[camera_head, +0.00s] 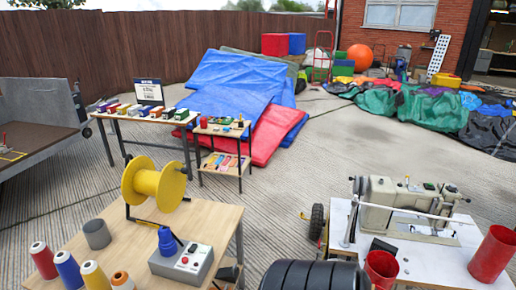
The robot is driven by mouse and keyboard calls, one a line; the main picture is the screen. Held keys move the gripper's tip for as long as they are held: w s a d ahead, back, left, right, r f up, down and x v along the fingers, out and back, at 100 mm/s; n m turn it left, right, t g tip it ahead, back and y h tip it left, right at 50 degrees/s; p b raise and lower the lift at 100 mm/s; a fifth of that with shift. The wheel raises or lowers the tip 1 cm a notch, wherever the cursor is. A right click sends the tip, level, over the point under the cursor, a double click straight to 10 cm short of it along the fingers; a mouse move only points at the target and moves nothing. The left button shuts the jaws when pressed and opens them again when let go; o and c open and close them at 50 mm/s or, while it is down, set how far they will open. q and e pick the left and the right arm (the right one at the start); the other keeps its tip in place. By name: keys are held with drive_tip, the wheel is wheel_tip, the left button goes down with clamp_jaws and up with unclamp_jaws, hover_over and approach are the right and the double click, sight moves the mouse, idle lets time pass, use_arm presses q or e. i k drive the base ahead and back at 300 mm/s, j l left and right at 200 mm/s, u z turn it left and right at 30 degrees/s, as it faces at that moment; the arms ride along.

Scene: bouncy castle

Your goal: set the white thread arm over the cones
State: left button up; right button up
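The white thread arm (397,205) is a thin white rod on the white sewing table at the right. It rises from a post at the left and reaches across in front of the beige sewing machine (393,203). Several thread cones stand on the wooden table at the lower left: a red cone (43,261), a blue cone (68,270), a yellow cone (94,276) and an orange-and-white cone (121,281). No cones are clearly seen under the white arm. Neither of my grippers is in view.
The wooden table (213,222) also holds a yellow spool (153,184), a grey cup (97,234) and a grey control box (181,262). Red bins (492,254) stand on the sewing table (440,262). Concrete floor (285,195) lies open between the tables.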

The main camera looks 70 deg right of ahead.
sight(355, 204)
drive_tip(key=z, duration=3.5)
